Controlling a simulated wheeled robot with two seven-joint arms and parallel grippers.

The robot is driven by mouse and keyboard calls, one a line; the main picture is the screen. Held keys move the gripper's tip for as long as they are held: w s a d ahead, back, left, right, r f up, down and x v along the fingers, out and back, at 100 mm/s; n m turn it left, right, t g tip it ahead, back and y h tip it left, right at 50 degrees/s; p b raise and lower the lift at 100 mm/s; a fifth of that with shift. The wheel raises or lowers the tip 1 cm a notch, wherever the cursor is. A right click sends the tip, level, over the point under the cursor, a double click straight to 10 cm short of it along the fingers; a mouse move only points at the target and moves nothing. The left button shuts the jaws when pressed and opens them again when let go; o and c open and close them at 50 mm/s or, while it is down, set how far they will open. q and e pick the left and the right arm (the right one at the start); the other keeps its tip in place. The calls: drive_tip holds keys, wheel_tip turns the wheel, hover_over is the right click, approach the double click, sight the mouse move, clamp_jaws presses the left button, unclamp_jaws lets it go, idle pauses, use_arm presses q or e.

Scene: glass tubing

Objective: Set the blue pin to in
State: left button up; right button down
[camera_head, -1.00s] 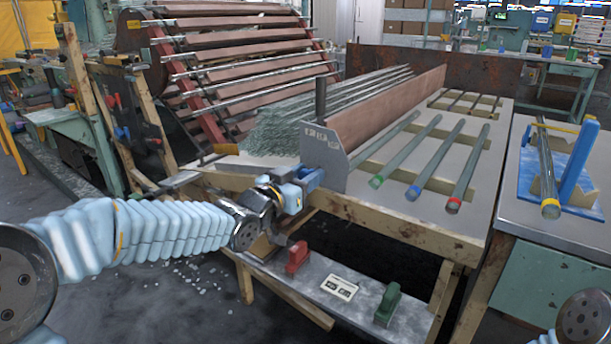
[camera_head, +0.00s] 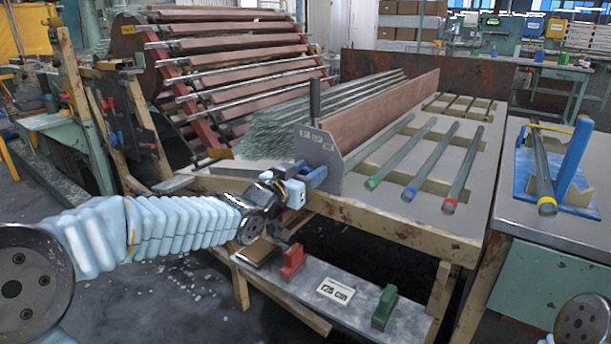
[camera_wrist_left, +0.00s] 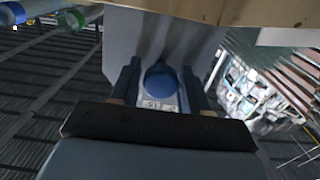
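The blue pin (camera_wrist_left: 160,82) shows as a round blue knob in the left wrist view, in front of a grey plate with small white labels (camera_wrist_left: 158,105). In the head view the labelled end plate (camera_head: 318,150) stands at the table's near left corner. My left gripper (camera_head: 308,180) is at its lower edge, with blue parts there that I cannot clearly separate. In the left wrist view the left gripper (camera_wrist_left: 160,75) has one finger on each side of the knob. I cannot tell whether they press on it. My right gripper is out of view.
Green, blue and red-ended tubes (camera_head: 431,160) lie on the table right of a brown board (camera_head: 388,112). A lower shelf holds a red block (camera_head: 291,262), a "125 cm" card (camera_head: 336,291) and a green block (camera_head: 385,307). A wooden beam (camera_head: 395,228) edges the table.

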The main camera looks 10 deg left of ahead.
use_arm(q)
drive_tip(key=shift+o, duration=0.7)
drive_tip(key=shift+s+a+f, duration=0.1)
drive_tip(key=shift+s+a, duration=0.05)
drive_tip(key=shift+s, duration=0.1)
drive_tip(key=v, duration=1.3)
drive_tip(key=shift+b, duration=0.45)
drive_tip(key=shift+s, duration=0.15)
